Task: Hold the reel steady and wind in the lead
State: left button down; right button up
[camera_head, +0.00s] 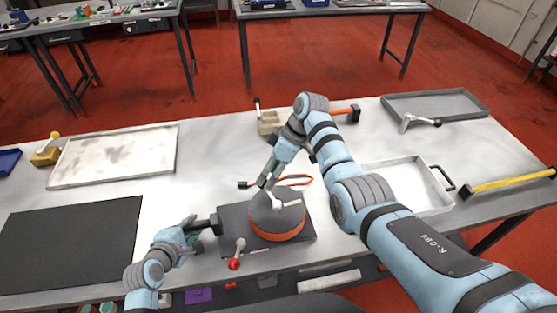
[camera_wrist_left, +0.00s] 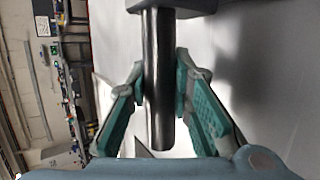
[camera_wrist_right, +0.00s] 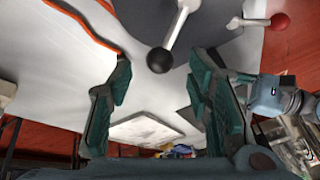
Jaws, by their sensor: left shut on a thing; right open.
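The reel (camera_head: 268,212) is a dark grey drum with orange lead (camera_head: 275,237) wound around its lower edge, on a dark base plate (camera_head: 305,240). A loose stretch of lead (camera_head: 297,177) lies behind it. A pale crank (camera_head: 285,203) sits on top; its black knob (camera_wrist_right: 159,60) shows in the right wrist view. My left gripper (camera_head: 195,230) is shut on the base's black side handle (camera_wrist_left: 158,90). My right gripper (camera_head: 266,183) is open above the reel; in the right wrist view the knob lies between its fingertips (camera_wrist_right: 160,78), not gripped.
A lever with a red ball (camera_head: 234,264) stands at the base's front left. A dark mat (camera_head: 75,240) and a pale tray (camera_head: 115,155) lie left. A white tray (camera_head: 405,182), grey tray (camera_head: 435,104) and yellow-handled tool (camera_head: 505,183) lie right.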

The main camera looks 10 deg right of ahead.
jog(key=v, duration=0.7)
jog(key=shift+r, duration=0.2)
jog(key=shift+s, duration=0.1)
jog(key=m+t+y, duration=0.2)
jog(key=t, duration=0.2)
send_over(291, 196)
jog(key=w, duration=0.2)
jog(key=f, duration=0.4)
jog(key=a+f, duration=0.1)
jog(key=f, duration=0.2)
jog(key=shift+s+f, duration=0.1)
jog(key=shift+s+d+f+m+t+y, duration=0.25)
jog(key=shift+s+f+m+t+y, duration=0.05)
jog(key=shift+s+t, duration=0.2)
jog(key=shift+s+d+f+m+t+y, duration=0.2)
jog(key=shift+s+f+m+t+y, duration=0.1)
jog(key=shift+s+t, duration=0.2)
jog(key=s+t, duration=0.1)
jog(key=s+r+m+t, duration=0.1)
jog(key=s, duration=0.1)
jog(key=s+m+t+y, duration=0.1)
jog(key=s, duration=0.1)
jog(key=shift+d+r, duration=0.25)
jog(key=shift+w+a, duration=0.2)
jog(key=shift+a, duration=0.05)
jog(key=x, duration=1.1)
jog(key=shift+a+r, duration=0.1)
jog(key=shift+a, duration=0.05)
grip_shut()
